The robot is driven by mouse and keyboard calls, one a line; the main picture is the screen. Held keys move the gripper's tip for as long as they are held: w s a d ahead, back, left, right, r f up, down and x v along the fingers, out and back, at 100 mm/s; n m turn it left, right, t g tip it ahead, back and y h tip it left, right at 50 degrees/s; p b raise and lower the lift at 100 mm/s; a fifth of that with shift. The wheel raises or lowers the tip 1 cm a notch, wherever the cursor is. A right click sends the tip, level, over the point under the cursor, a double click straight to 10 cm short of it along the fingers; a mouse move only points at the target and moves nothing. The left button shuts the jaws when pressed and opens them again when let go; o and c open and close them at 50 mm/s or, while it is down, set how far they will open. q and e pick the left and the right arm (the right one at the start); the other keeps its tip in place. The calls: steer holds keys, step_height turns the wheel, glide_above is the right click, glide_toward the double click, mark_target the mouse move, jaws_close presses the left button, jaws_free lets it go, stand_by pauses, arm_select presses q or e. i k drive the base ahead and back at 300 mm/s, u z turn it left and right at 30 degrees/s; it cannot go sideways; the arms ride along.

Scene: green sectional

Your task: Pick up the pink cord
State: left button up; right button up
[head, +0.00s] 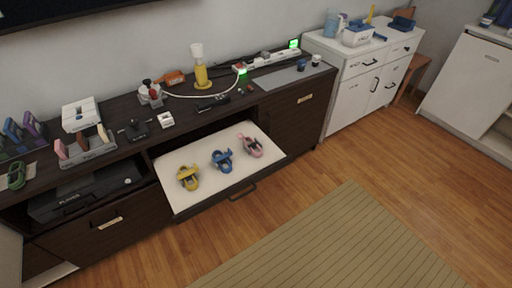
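A pink cord (251,147) lies coiled on the white surface of a pulled-out drawer (208,198) in the dark wooden cabinet. It is the rightmost of three coiled cords there. A blue cord (222,160) lies in the middle and a yellow cord (188,178) lies on the left. The cords are apart from one another. Neither of my grippers shows in the head view.
The cabinet top (200,115) above the drawer holds a yellow lamp (201,76), a power strip (275,58) and several small items. A white cabinet (362,80) stands to the right. The wooden floor and a striped rug (345,245) in front are clear.

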mark_target(254, 145)
steer(key=z, duration=1.6)
steer(key=i, duration=3.45)
steer(key=u, duration=2.55)
